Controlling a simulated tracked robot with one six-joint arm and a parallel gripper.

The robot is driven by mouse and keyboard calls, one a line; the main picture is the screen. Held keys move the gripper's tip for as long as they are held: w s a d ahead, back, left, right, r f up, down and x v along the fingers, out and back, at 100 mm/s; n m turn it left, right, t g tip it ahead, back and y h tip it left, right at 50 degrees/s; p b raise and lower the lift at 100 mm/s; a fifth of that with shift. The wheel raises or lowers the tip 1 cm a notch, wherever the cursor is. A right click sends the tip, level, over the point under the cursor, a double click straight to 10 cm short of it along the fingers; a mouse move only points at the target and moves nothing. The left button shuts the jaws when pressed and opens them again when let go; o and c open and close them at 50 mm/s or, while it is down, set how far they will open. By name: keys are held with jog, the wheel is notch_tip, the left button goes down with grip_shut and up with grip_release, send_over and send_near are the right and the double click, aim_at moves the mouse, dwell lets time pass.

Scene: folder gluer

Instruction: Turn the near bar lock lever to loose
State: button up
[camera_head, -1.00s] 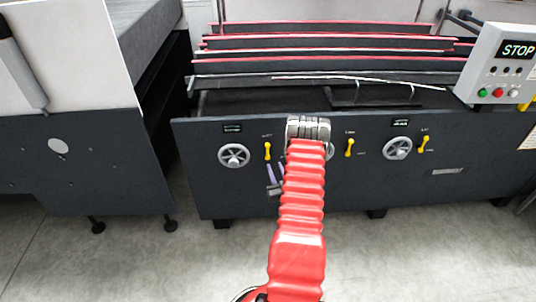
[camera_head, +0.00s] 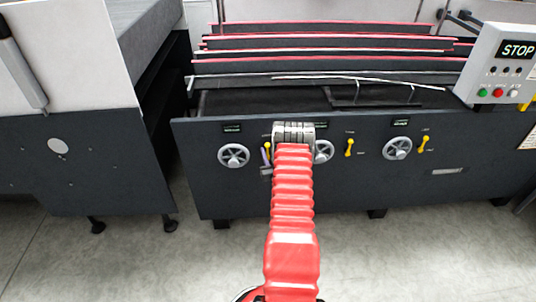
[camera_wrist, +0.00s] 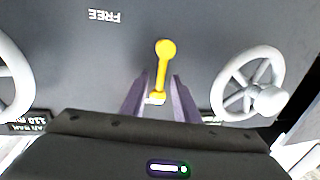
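A yellow lever (camera_wrist: 162,68) with a round knob stands out from the dark panel in the wrist view. Its knob end is toward the top of that view, leaning slightly right. The upside-down word FREE (camera_wrist: 103,16) is printed up and left of it. My gripper (camera_wrist: 158,88) is open, with one purple-grey finger on each side of the lever's lower end. I cannot tell whether either finger touches it. In the head view, the leftmost yellow lever (camera_head: 267,147) shows beside my gripper (camera_head: 266,162), partly hidden by my wrist and fingers.
Grey handwheels flank the lever, the left one (camera_head: 233,155) and a middle one (camera_head: 322,151) partly behind my wrist. Two more yellow levers (camera_head: 349,147) (camera_head: 424,144) and another handwheel (camera_head: 397,148) are farther right. A STOP box (camera_head: 497,65) stands at the upper right.

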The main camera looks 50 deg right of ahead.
jog(key=shift+c, duration=0.5)
grip_shut()
jog(key=shift+s, duration=0.1)
